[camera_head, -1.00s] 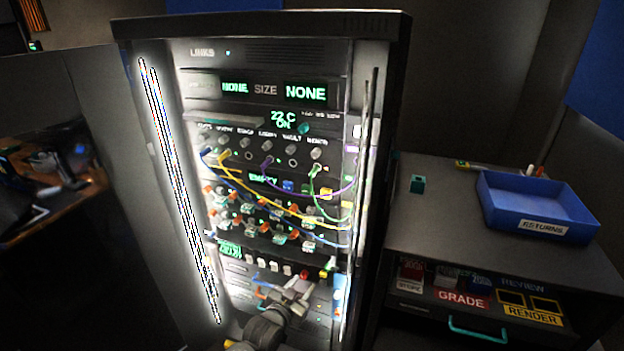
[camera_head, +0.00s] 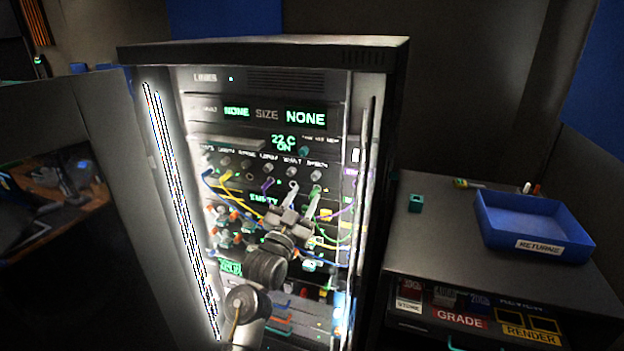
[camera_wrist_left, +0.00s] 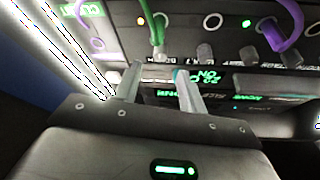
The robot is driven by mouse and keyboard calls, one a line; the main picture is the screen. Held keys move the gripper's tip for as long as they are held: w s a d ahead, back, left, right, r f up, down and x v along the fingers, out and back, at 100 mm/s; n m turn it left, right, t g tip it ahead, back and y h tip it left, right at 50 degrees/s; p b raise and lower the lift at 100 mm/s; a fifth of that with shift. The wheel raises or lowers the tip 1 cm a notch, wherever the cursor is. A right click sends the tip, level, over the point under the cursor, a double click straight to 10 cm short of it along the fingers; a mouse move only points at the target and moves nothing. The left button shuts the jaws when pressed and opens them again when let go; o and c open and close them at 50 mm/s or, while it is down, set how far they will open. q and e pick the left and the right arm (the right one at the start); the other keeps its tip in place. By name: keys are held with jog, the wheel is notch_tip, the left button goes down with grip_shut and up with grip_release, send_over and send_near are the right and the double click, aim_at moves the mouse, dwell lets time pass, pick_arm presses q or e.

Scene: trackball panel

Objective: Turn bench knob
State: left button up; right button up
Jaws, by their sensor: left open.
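A row of small grey knobs (camera_head: 268,169) runs below the display on the lit rack panel, with labels too blurred to tell surely which is the bench knob. The third from the left (camera_head: 246,165) may be it. Knobs also show in the left wrist view (camera_wrist_left: 205,53), upside down. My left gripper (camera_head: 302,198) is open and empty in front of the panel, below the right part of the knob row. In the wrist view its fingers (camera_wrist_left: 160,72) point toward the panel near the green plug, apart, with nothing visibly gripped. My right gripper is not in view.
Coloured cables hang in front of the panel, including a green plug (camera_wrist_left: 157,30) and a purple plug (camera_wrist_left: 280,30) near the knobs. A bright vertical light strip (camera_head: 180,210) edges the rack's left. A blue returns tray (camera_head: 540,247) stands on the side bench (camera_head: 440,225).

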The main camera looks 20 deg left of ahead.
aim_at(314, 179)
pick_arm(q)
jog(key=shift+p+x, duration=0.7)
jog(key=shift+x, duration=2.05)
jog(key=shift+c, duration=0.4)
grip_shut()
